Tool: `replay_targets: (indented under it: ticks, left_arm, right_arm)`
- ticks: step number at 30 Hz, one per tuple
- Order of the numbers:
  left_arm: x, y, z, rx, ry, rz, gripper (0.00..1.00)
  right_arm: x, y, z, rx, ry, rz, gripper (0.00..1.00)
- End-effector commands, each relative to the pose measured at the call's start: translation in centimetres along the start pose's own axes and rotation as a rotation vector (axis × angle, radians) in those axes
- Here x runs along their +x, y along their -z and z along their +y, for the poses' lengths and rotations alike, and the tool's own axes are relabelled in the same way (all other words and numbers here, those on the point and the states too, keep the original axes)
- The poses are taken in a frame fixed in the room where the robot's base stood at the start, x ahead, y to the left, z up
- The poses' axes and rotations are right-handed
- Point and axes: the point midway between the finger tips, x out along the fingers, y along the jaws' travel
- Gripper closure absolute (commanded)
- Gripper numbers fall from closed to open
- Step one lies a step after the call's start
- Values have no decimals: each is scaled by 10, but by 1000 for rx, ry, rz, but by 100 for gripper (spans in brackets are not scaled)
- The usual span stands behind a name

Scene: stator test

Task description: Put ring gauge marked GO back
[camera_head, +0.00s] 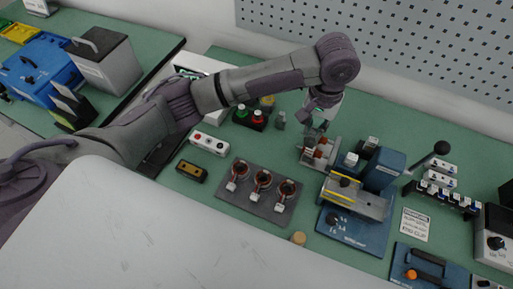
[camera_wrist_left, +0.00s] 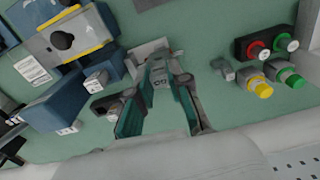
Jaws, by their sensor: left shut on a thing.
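My left gripper (camera_head: 317,125) reaches down at the back middle of the green bench, beside a small grey stand (camera_head: 318,158) with brownish parts. In the left wrist view, my left gripper (camera_wrist_left: 160,92) has its teal-padded fingers closed around a small grey piece with dark lettering that looks like GO, the ring gauge (camera_wrist_left: 158,78). The fingers partly hide the gauge, and a pale grey block (camera_wrist_left: 146,50) lies just beyond it. I cannot tell whether the gauge touches the stand. My right gripper is not in view.
A blue press-like fixture (camera_head: 385,168) with a black-knobbed lever stands right of the gripper. A dark plate (camera_head: 250,208) with several copper rings lies in front. A button box (camera_head: 250,119) and a small grey block (camera_head: 280,119) stand left. A pegboard (camera_head: 400,45) is behind.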

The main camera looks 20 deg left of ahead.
Motion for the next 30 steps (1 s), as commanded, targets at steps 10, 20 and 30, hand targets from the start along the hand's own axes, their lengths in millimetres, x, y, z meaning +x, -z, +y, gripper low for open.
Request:
replay_targets:
  ticks: [10, 20, 30]
  left_arm:
    - [23, 5, -45, -55, 5, -4, 100]
    - [62, 15, -104, -50, 0, -1, 100]
    - [96, 16, -111, -47, 0, -2, 100]
  right_arm:
    - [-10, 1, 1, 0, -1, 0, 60]
    - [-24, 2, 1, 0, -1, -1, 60]
    - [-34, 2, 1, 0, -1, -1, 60]
